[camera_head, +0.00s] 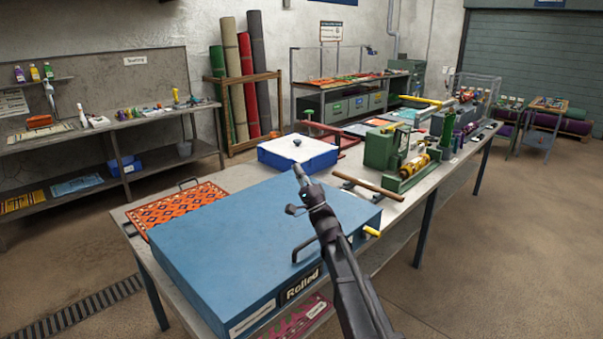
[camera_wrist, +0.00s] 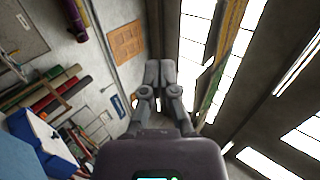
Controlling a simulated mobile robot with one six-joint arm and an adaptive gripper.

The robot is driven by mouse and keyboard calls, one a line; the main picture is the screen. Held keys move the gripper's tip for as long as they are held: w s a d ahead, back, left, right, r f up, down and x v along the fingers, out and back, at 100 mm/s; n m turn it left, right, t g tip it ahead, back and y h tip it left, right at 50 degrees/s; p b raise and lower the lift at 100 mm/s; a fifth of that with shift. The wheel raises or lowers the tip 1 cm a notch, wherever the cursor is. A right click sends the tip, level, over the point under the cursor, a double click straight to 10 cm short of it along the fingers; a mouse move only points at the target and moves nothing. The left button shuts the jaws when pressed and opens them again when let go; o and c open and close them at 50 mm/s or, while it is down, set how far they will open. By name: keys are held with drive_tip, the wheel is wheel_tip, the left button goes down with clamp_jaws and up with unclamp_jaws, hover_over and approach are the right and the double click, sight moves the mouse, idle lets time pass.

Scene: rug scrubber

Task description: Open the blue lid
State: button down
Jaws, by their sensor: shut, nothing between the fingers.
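The large blue lid (camera_head: 225,235) lies flat and closed over a wide box on the near part of the workbench. A dark handle (camera_head: 303,248) sits at its front right edge, partly beside my arm. A label reading "Rolled" is on the box's front side. My gripper (camera_head: 299,174) is raised above the lid's far right part, pointing up and away, apart from the lid and handle. In the wrist view its fingers (camera_wrist: 158,66) are together and empty, pointing toward the wall and ceiling windows.
A smaller blue box with a white top and dark knob (camera_head: 297,146) stands behind the lid. A patterned orange rug piece (camera_head: 178,207) lies at left. A green machine with a yellow roller (camera_head: 405,155) and a wooden bar (camera_head: 367,187) stand right.

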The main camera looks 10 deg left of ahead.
drive_tip(key=p+x, duration=0.3)
drive_tip(key=x, duration=0.1)
drive_tip(key=shift+w+a+r, duration=0.1)
drive_tip(key=shift+a+r, duration=0.05)
drive_tip(key=shift+r, duration=0.05)
drive_tip(key=shift+a, duration=0.1)
idle(0.5)
idle(1.0)
